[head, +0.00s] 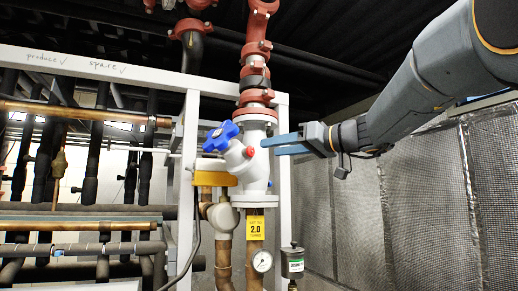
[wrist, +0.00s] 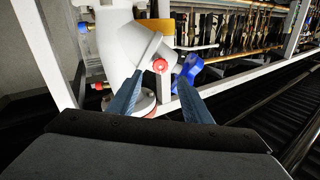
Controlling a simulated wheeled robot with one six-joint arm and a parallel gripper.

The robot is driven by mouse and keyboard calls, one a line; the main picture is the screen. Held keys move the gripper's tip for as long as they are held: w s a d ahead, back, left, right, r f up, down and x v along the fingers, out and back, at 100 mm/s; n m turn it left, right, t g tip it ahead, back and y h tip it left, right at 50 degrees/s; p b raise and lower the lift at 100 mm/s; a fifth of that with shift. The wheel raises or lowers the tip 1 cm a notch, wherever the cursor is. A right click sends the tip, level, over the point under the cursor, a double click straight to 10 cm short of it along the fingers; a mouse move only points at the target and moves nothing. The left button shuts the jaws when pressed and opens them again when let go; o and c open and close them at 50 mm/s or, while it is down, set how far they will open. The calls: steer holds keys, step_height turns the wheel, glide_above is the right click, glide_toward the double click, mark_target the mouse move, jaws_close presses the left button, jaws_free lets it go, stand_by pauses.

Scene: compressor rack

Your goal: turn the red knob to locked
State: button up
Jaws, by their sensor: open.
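The small red knob (head: 250,152) sits on the side of the white valve body (head: 256,172), just right of a blue handwheel (head: 222,136) in the head view. In the wrist view the red knob (wrist: 160,66) is ahead of my gripper, between the lines of its two fingers. My gripper (wrist: 158,92) is open and empty there, with blue-grey fingers apart. In the head view my gripper (head: 283,142) reaches in from the right at about the knob's height, apart from the knob. I cannot read any locked mark on the knob.
A white frame post (head: 187,150) and beam stand around the valve. Red pipe (head: 256,50) rises above it. A yellow tag (head: 255,228) and a gauge (head: 262,262) are below. Insulated wall panels (head: 330,215) are at the right. Pipes fill the left.

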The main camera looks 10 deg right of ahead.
mark_target(252, 152)
steer(key=p+x, duration=0.2)
steer(key=x, duration=0.3)
steer(key=shift+a+r, duration=0.1)
steer(key=shift+w+a+p, duration=0.45)
steer(key=shift+w, duration=0.05)
steer(key=c, duration=1.1)
steer(key=shift+o, duration=0.2)
steer(key=shift+f, duration=0.2)
